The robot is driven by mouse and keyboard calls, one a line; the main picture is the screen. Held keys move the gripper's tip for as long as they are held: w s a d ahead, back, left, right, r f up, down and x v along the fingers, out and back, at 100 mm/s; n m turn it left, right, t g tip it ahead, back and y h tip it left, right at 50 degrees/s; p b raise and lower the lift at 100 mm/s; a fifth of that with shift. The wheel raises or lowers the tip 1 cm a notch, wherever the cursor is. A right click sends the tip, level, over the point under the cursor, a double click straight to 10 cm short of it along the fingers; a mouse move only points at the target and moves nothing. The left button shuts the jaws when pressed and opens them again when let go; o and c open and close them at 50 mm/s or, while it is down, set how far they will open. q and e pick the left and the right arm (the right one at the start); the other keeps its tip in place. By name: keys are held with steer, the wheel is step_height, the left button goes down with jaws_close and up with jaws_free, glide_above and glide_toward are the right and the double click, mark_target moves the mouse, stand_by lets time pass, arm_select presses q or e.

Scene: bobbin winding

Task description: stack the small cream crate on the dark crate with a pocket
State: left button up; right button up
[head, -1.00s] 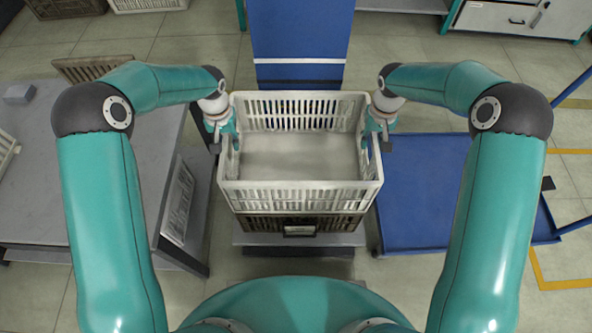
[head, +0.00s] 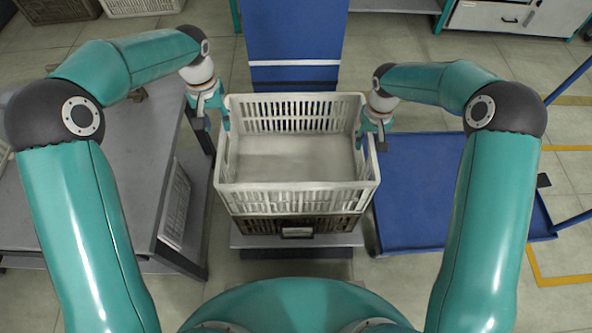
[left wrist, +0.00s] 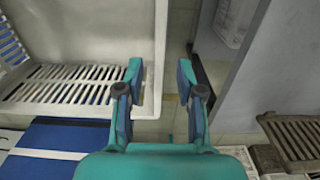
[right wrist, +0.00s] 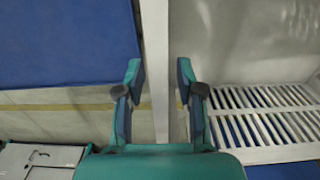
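The cream crate is empty. My left gripper (head: 212,122) is open and raised at its left rim; in the left wrist view the fingers (left wrist: 160,92) are apart with nothing clamped, close to the crate wall (left wrist: 108,25). My right gripper (head: 372,138) is at the right rim; in the right wrist view its open fingers (right wrist: 158,85) stand either side of the crate wall (right wrist: 155,40), with gaps visible.
A grey table (head: 120,190) stands at the left and a blue platform cart (head: 415,200) at the right. A blue surface with a white stripe (head: 293,40) lies behind the crates. Other crates (head: 140,6) stand at the far left.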

arm_select(q)
steer(key=shift+r, duration=0.9)
arm_select(e)
steer(key=shift+r, duration=0.35)
step_height(320, 180, up, 11)
steer(key=shift+r, duration=0.1)
